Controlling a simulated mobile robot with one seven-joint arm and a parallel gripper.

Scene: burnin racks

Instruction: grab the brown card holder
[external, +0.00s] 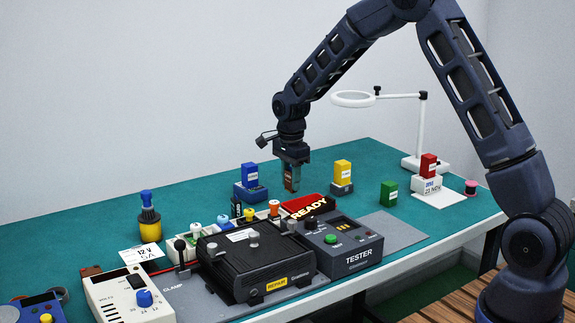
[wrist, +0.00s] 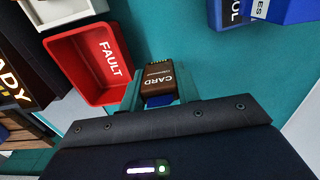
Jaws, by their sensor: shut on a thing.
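The brown card holder (wrist: 158,80) has white lettering that reads CARD and a row of small gold contacts at its far end. In the wrist view it sits between the two fingers of my gripper (wrist: 157,92), which is shut on it. A blue part shows at its near end. In the external view my gripper (external: 291,172) points down over the teal bench, behind the red FAULT bin, and the card holder (external: 289,181) shows between its fingers. Whether its lower end touches anything is hard to tell.
The red FAULT bin (wrist: 90,65) is just left of the fingers in the wrist view. A READY sign (external: 309,208), a tester (external: 342,247) and a black unit (external: 258,262) stand in front. Blue (external: 249,176), yellow (external: 342,173) and green (external: 389,193) blocks stand around.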

